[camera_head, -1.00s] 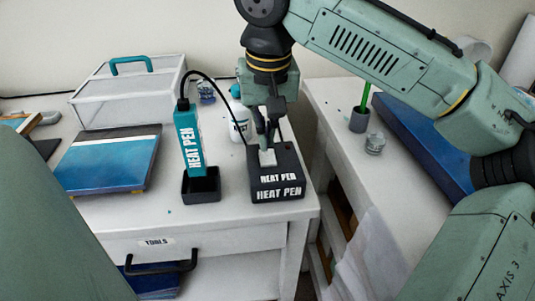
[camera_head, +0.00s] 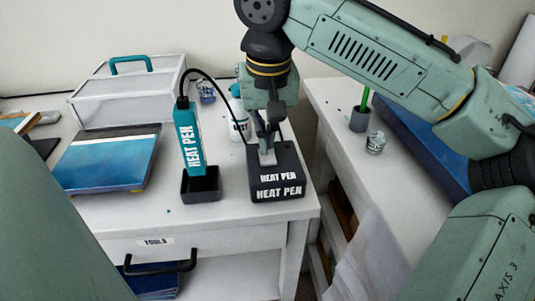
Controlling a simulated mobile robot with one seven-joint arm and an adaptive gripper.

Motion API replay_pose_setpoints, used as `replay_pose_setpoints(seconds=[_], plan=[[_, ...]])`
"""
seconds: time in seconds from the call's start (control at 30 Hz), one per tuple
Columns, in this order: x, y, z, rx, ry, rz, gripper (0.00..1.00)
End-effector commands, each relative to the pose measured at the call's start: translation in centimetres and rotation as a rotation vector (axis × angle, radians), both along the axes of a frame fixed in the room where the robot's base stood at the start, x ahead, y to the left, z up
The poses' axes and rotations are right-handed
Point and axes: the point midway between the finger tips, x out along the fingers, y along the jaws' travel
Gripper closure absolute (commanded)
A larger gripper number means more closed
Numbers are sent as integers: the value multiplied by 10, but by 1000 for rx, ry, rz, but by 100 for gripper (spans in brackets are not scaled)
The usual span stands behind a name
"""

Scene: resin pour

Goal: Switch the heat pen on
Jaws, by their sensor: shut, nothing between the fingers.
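The heat pen (camera_head: 188,138) is a teal tool with white lettering. It stands upright in a small black holder (camera_head: 201,189) on the white table. A black cable arches from its top to the right. The dark heat pen box (camera_head: 277,189) sits to the right of the holder, with a pale switch (camera_head: 267,157) on its top. My gripper (camera_head: 266,146) is shut and empty, pointing down onto the top of the box at the switch. The fingertips hide part of the switch, and I cannot tell whether they touch it or which way it is set.
A blue panel (camera_head: 108,160) lies left of the pen, before a clear case (camera_head: 128,95) with a teal handle. White bottles stand behind the box. A drawer marked TOOLS (camera_head: 156,242) is below. A second table (camera_head: 405,175) at right holds a grey cup (camera_head: 360,118).

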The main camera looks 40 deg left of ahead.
Motion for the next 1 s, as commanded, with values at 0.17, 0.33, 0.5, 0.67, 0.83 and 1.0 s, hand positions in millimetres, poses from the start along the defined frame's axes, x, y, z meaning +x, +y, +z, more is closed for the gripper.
replay_pose_setpoints(seconds=[0.17,0.33,0.5,0.67,0.83,1.0], plan=[[0,0,-3,0,0,0,100],[0,0,-6,0,0,0,100],[0,0,-8,0,0,1,100],[0,0,-11,-1,1,0,100],[0,0,-12,-2,1,0,100],[0,0,-3,-2,1,1,100]])
